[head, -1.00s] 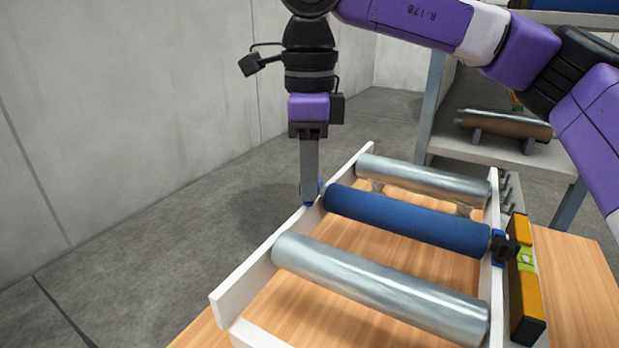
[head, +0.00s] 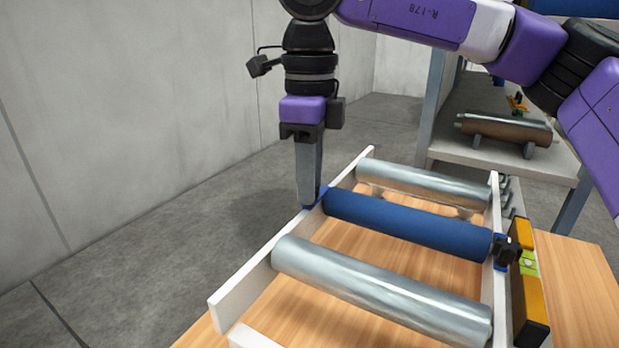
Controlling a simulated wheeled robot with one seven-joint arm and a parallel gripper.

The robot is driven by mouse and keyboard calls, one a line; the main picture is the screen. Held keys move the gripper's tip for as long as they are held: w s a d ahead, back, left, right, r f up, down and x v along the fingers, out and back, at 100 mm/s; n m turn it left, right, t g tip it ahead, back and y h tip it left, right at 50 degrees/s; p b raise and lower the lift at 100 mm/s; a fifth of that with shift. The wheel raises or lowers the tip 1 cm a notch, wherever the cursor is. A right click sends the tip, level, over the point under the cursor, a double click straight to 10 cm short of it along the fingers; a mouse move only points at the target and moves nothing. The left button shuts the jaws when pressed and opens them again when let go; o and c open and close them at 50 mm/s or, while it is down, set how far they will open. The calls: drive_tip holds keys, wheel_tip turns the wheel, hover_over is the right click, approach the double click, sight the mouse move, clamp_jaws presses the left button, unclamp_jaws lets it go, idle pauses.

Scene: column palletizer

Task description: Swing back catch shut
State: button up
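A blue roller (head: 405,223) lies across a white frame (head: 243,275) between two grey metal rollers. A small blue catch (head: 314,204) sits on the frame's back left rail at the blue roller's left end. My gripper (head: 308,203) points straight down at this catch, its fingertips at or touching it. Only one finger outline shows, so the gap between the fingers and the catch's exact position are hidden. A catch with a black knob (head: 506,249) is at the roller's right end, on the near right rail.
A yellow level (head: 527,285) stands along the right rail on the wooden table (head: 585,285). Metal rollers (head: 390,180) lie either side of the blue one. A shelf (head: 470,152) with a brown roller (head: 506,130) stands behind. A concrete wall is at left.

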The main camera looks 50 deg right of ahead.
drive_tip(key=o, duration=0.4)
drive_tip(key=shift+c, duration=0.2)
wheel_tip(320, 180, up, 8)
drive_tip(key=p, duration=0.5)
drive_tip(key=shift+p, duration=0.4)
